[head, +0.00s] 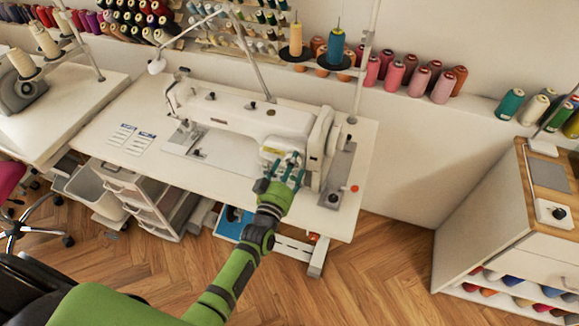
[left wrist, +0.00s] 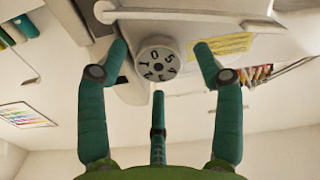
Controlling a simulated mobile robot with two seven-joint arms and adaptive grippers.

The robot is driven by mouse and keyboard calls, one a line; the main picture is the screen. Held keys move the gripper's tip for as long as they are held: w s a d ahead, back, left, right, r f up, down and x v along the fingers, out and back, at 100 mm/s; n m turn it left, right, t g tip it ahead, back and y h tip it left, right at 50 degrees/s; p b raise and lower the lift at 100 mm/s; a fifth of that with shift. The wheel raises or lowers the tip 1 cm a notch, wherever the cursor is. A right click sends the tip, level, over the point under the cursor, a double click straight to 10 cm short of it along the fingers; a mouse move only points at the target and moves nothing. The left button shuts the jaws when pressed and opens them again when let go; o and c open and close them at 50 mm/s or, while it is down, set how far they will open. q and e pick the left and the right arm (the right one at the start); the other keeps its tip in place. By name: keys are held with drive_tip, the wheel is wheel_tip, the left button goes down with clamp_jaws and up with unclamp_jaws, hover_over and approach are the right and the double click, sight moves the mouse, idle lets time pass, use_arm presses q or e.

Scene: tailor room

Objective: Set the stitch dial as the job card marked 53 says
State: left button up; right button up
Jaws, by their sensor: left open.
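The white sewing machine (head: 250,118) stands on a white table. Its round grey stitch dial (left wrist: 157,62) shows in the left wrist view, with dark characters around its face that are tilted and hard to read. My left gripper (head: 286,170) is open at the machine's right end in the head view. In the left wrist view its teal fingers spread around the dial, apparently not touching it. In the head view the gripper hides the dial. Two job cards, a left card (head: 122,134) and a right card (head: 140,143), lie on the table. Their numbers are too small to read.
The white table (head: 85,135) is clear around the cards. A thread stand with an orange cone (head: 296,40) and a blue cone (head: 336,45) rises behind the machine. A yellow label (left wrist: 220,46) is beside the dial. A drawer unit (head: 140,200) stands below.

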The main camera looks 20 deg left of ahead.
use_arm(q)
drive_tip(key=s, duration=1.2)
drive_tip(key=shift+a, duration=0.2)
drive_tip(key=s+f+m+g, duration=0.1)
drive_tip(key=s+f+g, duration=0.2)
drive_tip(key=f, duration=0.5)
drive_tip(key=s+d+f+m+g+h, duration=0.15)
drive_tip(key=s+f, duration=0.25)
drive_tip(key=f, duration=0.4)
drive_tip(key=s+f+g+y, duration=0.1)
drive_tip(key=s+f+g, duration=0.2)
drive_tip(key=f, duration=0.5)
drive_tip(key=s+a+f+g, duration=0.2)
drive_tip(key=s+f, duration=0.3)
drive_tip(key=s, duration=0.3)
drive_tip(key=s+a+f+m+g, duration=0.1)
drive_tip(key=s+f+g, duration=0.3)
drive_tip(key=s, duration=0.5)
drive_tip(key=s+a+f+m+g+y, duration=0.1)
drive_tip(key=s+a+f+g, duration=0.2)
drive_tip(key=s+f, duration=0.3)
drive_tip(key=s+a, duration=0.1)
drive_tip(key=s, duration=0.1)
drive_tip(key=shift+s+b, duration=0.3)
drive_tip(key=shift+s, duration=0.05)
drive_tip(key=shift+m+g, duration=0.25)
